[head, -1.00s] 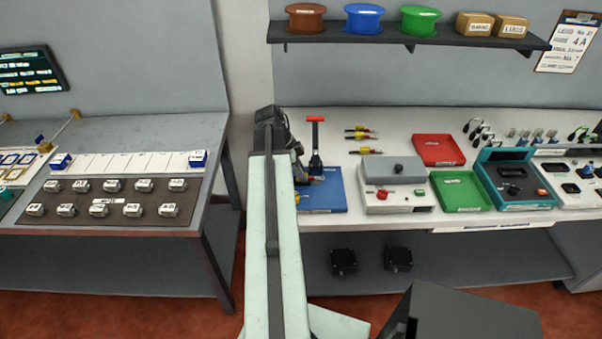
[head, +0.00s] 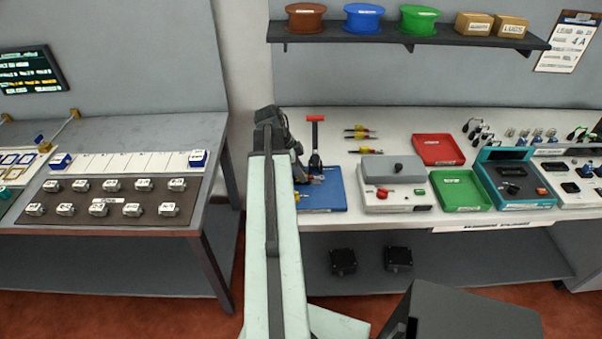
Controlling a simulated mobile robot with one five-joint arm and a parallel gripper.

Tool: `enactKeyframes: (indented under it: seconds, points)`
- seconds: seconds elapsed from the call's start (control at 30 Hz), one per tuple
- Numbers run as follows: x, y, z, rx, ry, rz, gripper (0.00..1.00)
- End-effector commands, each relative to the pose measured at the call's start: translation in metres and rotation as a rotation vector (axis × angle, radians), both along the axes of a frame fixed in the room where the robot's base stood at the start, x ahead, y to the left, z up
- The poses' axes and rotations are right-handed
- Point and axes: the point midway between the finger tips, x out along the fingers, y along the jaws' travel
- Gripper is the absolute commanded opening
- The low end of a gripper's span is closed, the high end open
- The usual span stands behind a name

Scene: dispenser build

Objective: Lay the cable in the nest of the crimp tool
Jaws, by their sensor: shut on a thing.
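The crimp tool (head: 316,158) stands on a blue base plate (head: 328,198), its black lever upright with a red handle on top. My gripper (head: 307,179) is low over the plate, right at the foot of the tool. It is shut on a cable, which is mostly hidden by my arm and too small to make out. A small reddish bit shows by the tool's foot, and a small yellow bit at the plate's left edge. I cannot tell whether the cable touches the nest.
A grey device (head: 395,201) stands right of the plate. A red tray (head: 438,150), green tray (head: 461,191) and teal case (head: 515,183) are further right. A shelf (head: 410,39) with spools hangs above. My arm covers the bench's left end.

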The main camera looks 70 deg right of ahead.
Motion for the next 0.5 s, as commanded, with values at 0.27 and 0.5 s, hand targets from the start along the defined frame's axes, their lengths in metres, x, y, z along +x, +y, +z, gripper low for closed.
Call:
enactKeyframes:
  seconds: [0.27,0.5]
  points:
    - [-0.0003,0.0037,-0.0064,0.012,-0.006,-0.005,0.0]
    - [-0.0008,0.0044,-0.0076,0.013,-0.006,-0.005,0.21]
